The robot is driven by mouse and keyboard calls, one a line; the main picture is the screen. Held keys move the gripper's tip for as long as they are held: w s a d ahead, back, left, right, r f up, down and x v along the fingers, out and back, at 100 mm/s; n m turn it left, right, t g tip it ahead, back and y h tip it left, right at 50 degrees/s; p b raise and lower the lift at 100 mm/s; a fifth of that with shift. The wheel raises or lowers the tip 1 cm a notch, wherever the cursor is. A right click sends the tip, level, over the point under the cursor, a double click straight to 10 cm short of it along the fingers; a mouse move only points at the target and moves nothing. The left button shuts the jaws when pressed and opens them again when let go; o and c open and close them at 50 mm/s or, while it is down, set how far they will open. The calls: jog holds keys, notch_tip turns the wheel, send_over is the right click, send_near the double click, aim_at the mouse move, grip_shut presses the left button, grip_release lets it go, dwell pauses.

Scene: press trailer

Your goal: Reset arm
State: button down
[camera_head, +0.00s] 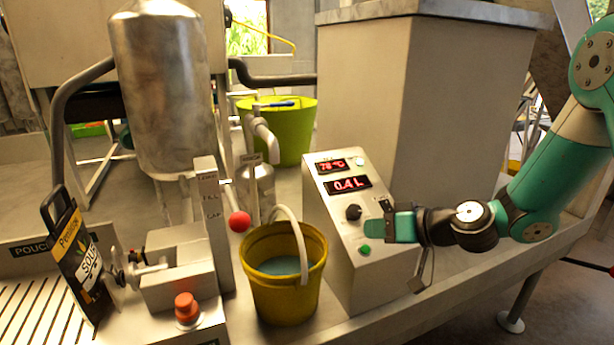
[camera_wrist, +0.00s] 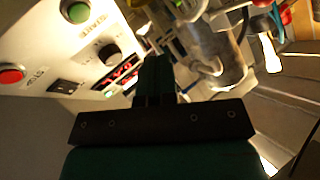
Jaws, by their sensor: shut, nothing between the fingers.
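My gripper (camera_head: 374,231) is teal and shut, with nothing in it. In the head view it comes in from the right on my teal and black arm, in front of the control panel (camera_head: 338,210). The panel has red displays, a black knob (camera_head: 353,212) and a green button (camera_head: 364,249) near the fingertips. I cannot tell whether the fingers touch the panel. In the wrist view my gripper (camera_wrist: 157,62) points at the panel, with the black knob (camera_wrist: 109,54), a green button (camera_wrist: 78,12) and a red button (camera_wrist: 10,76) to its left.
A yellow bucket (camera_head: 286,292) with bluish liquid stands left of the panel. Further left are a metal tank (camera_head: 162,90), a red emergency knob (camera_head: 187,308) and a black soup pouch (camera_head: 78,262). A green tub (camera_head: 290,140) stands behind. The bench edge runs below my arm.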

jog(key=s+a+r+n+g, duration=0.35)
jog(key=s+a+r, duration=0.2)
jog(key=s, duration=0.25)
jog(key=s+d+r+g+h, duration=0.1)
jog(key=s+r+g+h, duration=0.1)
jog(key=s, duration=0.8)
jog(key=s+d+r+g+h+p, duration=0.1)
jog(key=s+r+g+h, duration=0.2)
jog(key=s, duration=0.7)
jog(key=shift+s+d+m+h, duration=0.2)
jog(key=shift+m+h, duration=0.15)
jog(key=shift+h, duration=0.15)
